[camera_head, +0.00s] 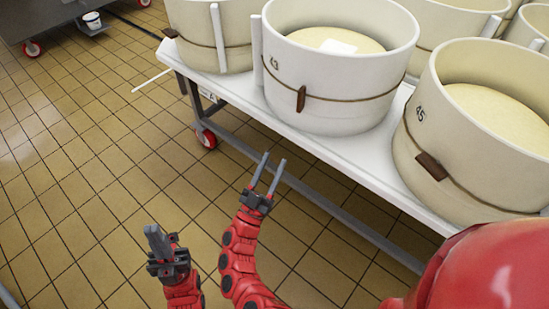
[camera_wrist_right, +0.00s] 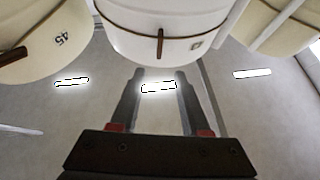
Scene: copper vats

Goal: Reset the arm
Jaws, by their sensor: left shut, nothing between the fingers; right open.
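My right gripper (camera_head: 270,172) is open and empty, its two grey fingers apart and pointing up beside the near edge of the white table. It also shows in the right wrist view (camera_wrist_right: 159,75), with nothing between the fingers and a vat beyond them. My left gripper (camera_head: 157,232) is at lower left over the tiled floor, its fingers shut together and empty. Both red arms are bent in front of me; neither gripper visibly touches anything.
The white table (camera_head: 355,155) holds several cream vats, including vat 43 (camera_head: 328,112) and vat 45 (camera_head: 440,140). A white rod (camera_head: 150,81) juts out from its left end. A grey cart (camera_head: 40,15) stands upper left. The tiled floor (camera_head: 90,170) at left is clear.

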